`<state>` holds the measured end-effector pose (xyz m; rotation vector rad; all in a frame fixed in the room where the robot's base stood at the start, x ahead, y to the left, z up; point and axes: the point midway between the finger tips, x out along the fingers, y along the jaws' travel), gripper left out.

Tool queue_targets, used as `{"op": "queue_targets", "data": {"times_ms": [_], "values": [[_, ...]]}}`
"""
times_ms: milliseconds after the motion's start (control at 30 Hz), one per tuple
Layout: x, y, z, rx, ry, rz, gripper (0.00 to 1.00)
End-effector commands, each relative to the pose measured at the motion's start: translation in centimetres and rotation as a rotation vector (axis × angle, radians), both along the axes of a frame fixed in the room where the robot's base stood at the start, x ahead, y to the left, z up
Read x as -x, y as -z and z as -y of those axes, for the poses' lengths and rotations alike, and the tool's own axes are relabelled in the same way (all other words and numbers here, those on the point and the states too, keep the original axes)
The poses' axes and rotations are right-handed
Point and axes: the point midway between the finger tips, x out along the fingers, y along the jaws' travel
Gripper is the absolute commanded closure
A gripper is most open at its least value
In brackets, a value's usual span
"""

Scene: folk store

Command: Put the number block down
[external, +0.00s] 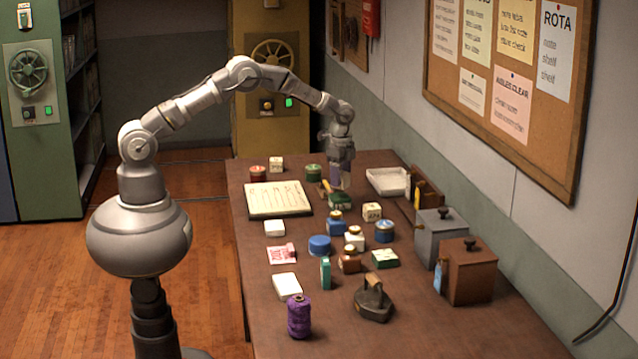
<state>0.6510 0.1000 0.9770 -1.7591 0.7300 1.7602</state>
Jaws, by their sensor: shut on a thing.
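My gripper (340,184) points down over the far middle part of the brown table (240,230). It is shut on the number block, which is small and mostly hidden by the fingers; its face cannot be read. A green box (340,202) lies just below the fingertips; I cannot tell whether the held block touches it. Two cream blocks with dark marks stand on the table: one (372,211) right and nearer than my gripper, one (276,163) at the far left. Their marks are too small to read.
A cream board (262,211) lies left of my gripper, and a white tray (387,190) to its right. Jars, including a blue one (384,236), crowd the middle. A flat iron (374,305), purple spool (299,322) and brown canister (478,276) are nearer. The near right table is clear.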

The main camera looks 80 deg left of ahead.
Motion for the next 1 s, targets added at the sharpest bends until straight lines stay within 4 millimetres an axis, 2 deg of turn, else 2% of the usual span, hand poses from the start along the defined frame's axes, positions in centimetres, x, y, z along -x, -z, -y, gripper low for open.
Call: {"op": "queue_targets", "data": {"times_ms": [100, 200, 533, 567, 600, 667, 1000], "values": [[0.1, 2.2, 0.0, 0.0, 0.0, -0.003, 0.76], [0.1, 3.2, 0.0, 0.0, -0.001, -0.001, 0.76], [0.1, 3.4, 0.0, 0.0, -0.001, 0.0, 0.76], [0.1, 3.4, 0.0, 0.0, -0.001, 0.0, 0.42], [0.1, 3.3, 0.0, 0.0, -0.001, 0.0, 0.32], [0.1, 3.3, 0.0, 0.0, -0.001, 0.0, 0.21], [0.1, 2.9, 0.0, -0.001, -0.001, 0.001, 0.21]]}}
